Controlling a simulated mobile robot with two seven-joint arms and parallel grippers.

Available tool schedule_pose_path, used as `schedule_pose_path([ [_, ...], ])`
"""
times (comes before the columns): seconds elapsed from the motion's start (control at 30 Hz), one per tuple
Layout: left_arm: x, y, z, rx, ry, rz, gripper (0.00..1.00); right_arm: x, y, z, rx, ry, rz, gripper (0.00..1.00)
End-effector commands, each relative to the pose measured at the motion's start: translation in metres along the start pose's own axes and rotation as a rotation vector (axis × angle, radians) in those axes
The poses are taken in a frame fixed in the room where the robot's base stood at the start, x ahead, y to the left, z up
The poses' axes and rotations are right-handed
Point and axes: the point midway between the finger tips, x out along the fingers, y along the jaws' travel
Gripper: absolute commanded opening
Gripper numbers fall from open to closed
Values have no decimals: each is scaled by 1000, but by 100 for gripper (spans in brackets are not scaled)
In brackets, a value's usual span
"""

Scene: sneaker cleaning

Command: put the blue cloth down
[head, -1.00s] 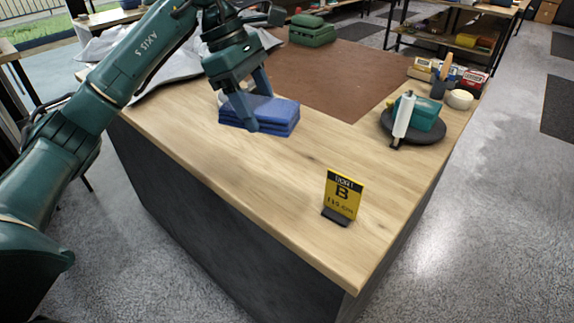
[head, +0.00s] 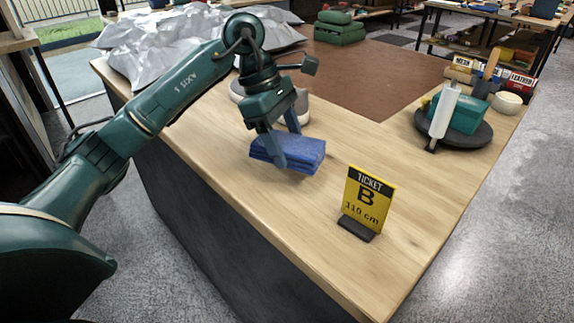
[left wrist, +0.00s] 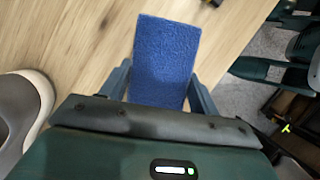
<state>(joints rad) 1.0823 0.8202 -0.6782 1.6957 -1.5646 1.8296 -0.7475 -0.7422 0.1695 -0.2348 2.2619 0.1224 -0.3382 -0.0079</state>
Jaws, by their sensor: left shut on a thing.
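The blue cloth (head: 299,154) is a folded, layered pad at the left part of the wooden table (head: 300,220). My left gripper (head: 288,148) is shut on it from above, with a finger on either side. The cloth also shows in the left wrist view (left wrist: 166,55), between the two fingers (left wrist: 158,92). It is at or just above the tabletop; I cannot tell whether it touches.
A yellow ticket stand (head: 365,203) marked B stands to the right of the cloth. A grey and white shoe (left wrist: 22,112) is close to the gripper.

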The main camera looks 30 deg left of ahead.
Motion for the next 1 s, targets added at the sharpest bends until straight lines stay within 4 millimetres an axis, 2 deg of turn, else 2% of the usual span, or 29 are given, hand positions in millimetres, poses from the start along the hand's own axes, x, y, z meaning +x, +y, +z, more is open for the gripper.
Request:
schedule_pose_path([
  [0.27,14,0,-6,1,-1,-1,43,0,1,-1,-2,5,3,83],
  [0.5,42,0,-17,2,-1,1,43,-1,2,-1,-3,9,5,83],
  [0.87,46,0,-19,2,-1,2,43,-1,2,0,-5,17,6,83],
  [0.9,45,0,-19,2,-1,2,65,-3,2,-2,-5,18,6,83],
  [1.0,45,0,-18,1,-1,1,73,-4,2,-2,-4,17,6,83],
])
